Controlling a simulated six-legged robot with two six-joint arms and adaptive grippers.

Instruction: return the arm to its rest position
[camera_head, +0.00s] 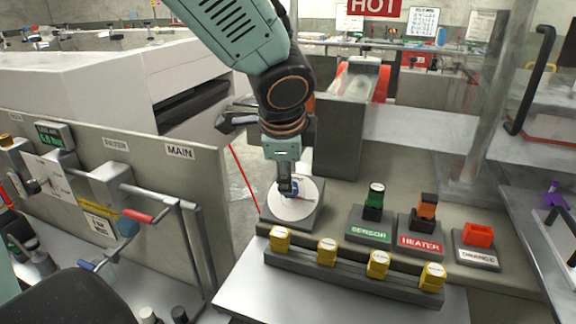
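My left arm comes in from the top, left of centre, and reaches down to a low grey block. Its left gripper (286,189) points down at a white round disc (293,207) on that block. The gripper is seen nearly edge-on, so I cannot tell whether its fingers are open or shut. My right gripper is not in view.
Green SENSOR (369,230), red HEATER (419,243) and DRAINER-like (478,256) labelled stands are right of the disc. A rack (350,277) with several yellow pieces is in front. A panel marked MAIN (180,190) and metal rails (190,240) stand left.

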